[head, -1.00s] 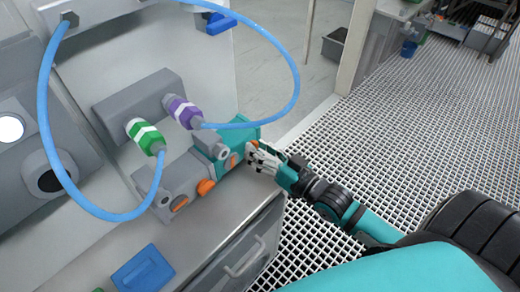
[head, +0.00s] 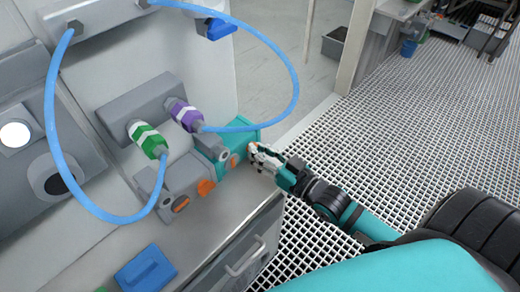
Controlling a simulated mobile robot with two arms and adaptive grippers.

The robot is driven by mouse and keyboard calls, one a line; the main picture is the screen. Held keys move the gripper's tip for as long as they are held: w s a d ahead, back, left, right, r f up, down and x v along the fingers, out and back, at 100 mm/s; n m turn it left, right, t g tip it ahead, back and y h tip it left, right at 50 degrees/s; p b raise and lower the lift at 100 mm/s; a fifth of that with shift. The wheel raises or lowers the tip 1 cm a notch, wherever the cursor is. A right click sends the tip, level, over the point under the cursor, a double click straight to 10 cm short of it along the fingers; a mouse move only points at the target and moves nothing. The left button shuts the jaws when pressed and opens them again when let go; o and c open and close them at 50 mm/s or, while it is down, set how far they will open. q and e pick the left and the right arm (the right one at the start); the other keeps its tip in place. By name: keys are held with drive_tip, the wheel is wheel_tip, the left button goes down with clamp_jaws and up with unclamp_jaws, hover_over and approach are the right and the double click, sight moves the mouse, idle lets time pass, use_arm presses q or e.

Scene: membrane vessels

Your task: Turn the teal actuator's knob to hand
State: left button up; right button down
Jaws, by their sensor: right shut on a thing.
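The teal actuator (head: 238,142) stands at the back right of the grey bench, against the panel. A small orange part (head: 233,160) shows on its front, just left of my right gripper. My right gripper (head: 256,156) reaches in from the right, at the actuator's front right. Its fingers are shut on the actuator's knob, which they mostly hide. My left gripper is not in view.
A grey actuator (head: 184,178) with an orange knob (head: 206,187) stands close on the left. Blue hoses run from a green connector (head: 147,138) and a purple connector (head: 184,114). Grated floor is open at the right.

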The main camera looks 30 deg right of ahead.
drive_tip(key=c, duration=1.4)
unclamp_jaws()
drive_tip(key=shift+o, duration=0.2)
drive_tip(key=shift+s, duration=0.1)
drive_tip(key=v, duration=1.2)
